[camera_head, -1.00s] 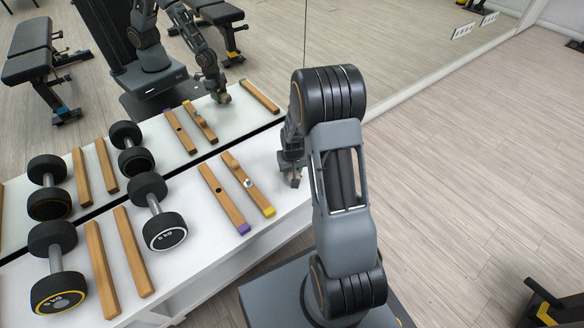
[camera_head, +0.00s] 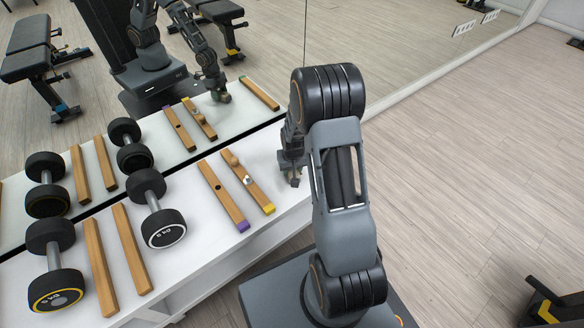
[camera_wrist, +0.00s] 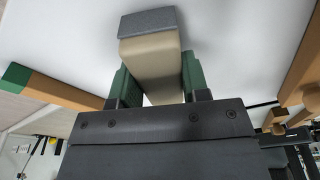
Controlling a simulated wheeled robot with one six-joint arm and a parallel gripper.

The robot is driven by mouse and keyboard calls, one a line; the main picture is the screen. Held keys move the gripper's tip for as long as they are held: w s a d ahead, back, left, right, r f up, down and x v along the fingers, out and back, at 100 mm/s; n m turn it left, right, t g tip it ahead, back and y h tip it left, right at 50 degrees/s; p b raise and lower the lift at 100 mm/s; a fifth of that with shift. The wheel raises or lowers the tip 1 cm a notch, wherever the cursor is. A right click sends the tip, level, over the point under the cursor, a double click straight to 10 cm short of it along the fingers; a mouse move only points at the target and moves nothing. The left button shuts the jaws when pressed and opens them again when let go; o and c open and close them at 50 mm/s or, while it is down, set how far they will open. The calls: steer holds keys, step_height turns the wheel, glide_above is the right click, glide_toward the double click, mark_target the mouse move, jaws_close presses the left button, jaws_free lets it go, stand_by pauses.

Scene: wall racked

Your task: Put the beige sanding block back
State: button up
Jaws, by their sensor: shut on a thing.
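The beige sanding block (camera_wrist: 152,55) with a grey end shows in the wrist view. It sits between the two green fingers of my gripper (camera_wrist: 158,80), which is shut on it. In the head view my gripper (camera_head: 291,172) is over the right part of the white shelf top (camera_head: 262,160), partly behind my arm. I cannot make out the block itself there. In the wrist view a wooden bar with a green end (camera_wrist: 45,85) lies left of the block. Another wooden bar (camera_wrist: 303,60) is at the right.
Wooden bars with a purple end (camera_head: 226,200) and a yellow end (camera_head: 255,188) lie left of my gripper; the yellow one carries small fittings. Dumbbells (camera_head: 157,210) (camera_head: 54,268) and plain wooden bars (camera_head: 132,250) are farther left. A mirror (camera_head: 420,50) stands behind the shelf.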

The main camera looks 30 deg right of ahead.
steer(key=shift+f, duration=0.3)
steer(key=o, duration=1)
steer(key=r+p, duration=0.2)
steer(key=r, duration=0.2)
steer(key=s+r+p, duration=0.1)
steer(key=r, duration=0.4)
steer(key=s+r+p, duration=0.1)
steer(key=r+p, duration=0.1)
steer(key=r, duration=0.2)
steer(key=shift+a+r+p, duration=0.25)
steer(key=shift+r+p, duration=0.05)
steer(key=shift+r, duration=0.05)
